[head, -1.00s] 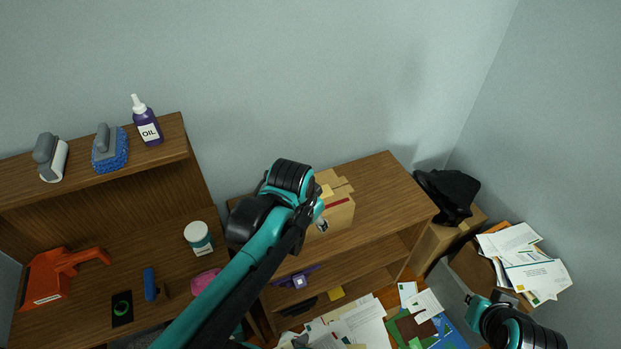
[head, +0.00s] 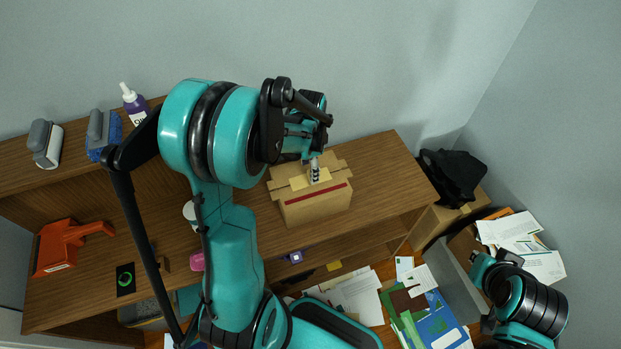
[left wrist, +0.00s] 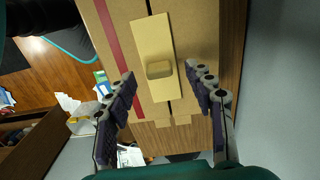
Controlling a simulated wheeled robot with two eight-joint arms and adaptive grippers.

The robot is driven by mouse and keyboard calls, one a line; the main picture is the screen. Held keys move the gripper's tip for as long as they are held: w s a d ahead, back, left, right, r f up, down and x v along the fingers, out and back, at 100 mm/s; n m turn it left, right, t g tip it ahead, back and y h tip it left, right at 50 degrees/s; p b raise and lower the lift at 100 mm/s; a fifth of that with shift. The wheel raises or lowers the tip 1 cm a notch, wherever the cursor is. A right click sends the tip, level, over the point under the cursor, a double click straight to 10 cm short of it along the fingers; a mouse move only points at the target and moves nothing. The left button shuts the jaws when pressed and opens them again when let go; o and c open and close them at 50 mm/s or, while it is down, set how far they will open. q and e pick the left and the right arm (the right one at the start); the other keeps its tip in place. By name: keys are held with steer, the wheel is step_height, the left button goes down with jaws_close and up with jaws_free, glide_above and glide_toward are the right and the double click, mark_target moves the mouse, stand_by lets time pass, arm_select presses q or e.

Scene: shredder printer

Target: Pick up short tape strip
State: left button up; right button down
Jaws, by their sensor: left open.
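The short tape strip (left wrist: 154,40) is a pale yellow band with a small raised tan block at its middle, lying on top of a cardboard box (left wrist: 205,28) across its dark seam. In the head view the tape strip (head: 300,182) shows in part on the box (head: 318,208), which stands on the wooden shelf. My left gripper (left wrist: 165,88) is open over the box, with one finger on each side of the strip, apart from it. In the head view my left gripper (head: 315,168) points down at the box top. My right arm shows at lower right, but its fingers are not clear.
The wooden shelf top (head: 385,180) is clear to the right of the box. A black bag (head: 453,176) sits on another carton at right. Papers (head: 520,245) and loose sheets lie around the floor. An oil bottle (head: 135,103) stands on the left shelf.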

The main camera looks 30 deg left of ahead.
arm_select(q)
step_height(320, 180, down, 3)
steer(key=shift+d+b, duration=0.1)
steer(key=shift+b, duration=0.2)
steer(key=c, duration=1.2)
steer(key=shift+o, duration=0.2)
steer(key=shift+r, duration=0.1)
steer(key=shift+r+p, duration=0.3)
steer(key=shift+r, duration=0.3)
step_height(320, 180, up, 3)
steer(key=shift+f+p, duration=0.1)
steer(key=shift+p, duration=0.45)
steer(key=w+d+r+p, duration=0.2)
steer(key=d+r, duration=0.5)
steer(key=d, duration=0.4)
steer(key=shift+w, duration=0.85)
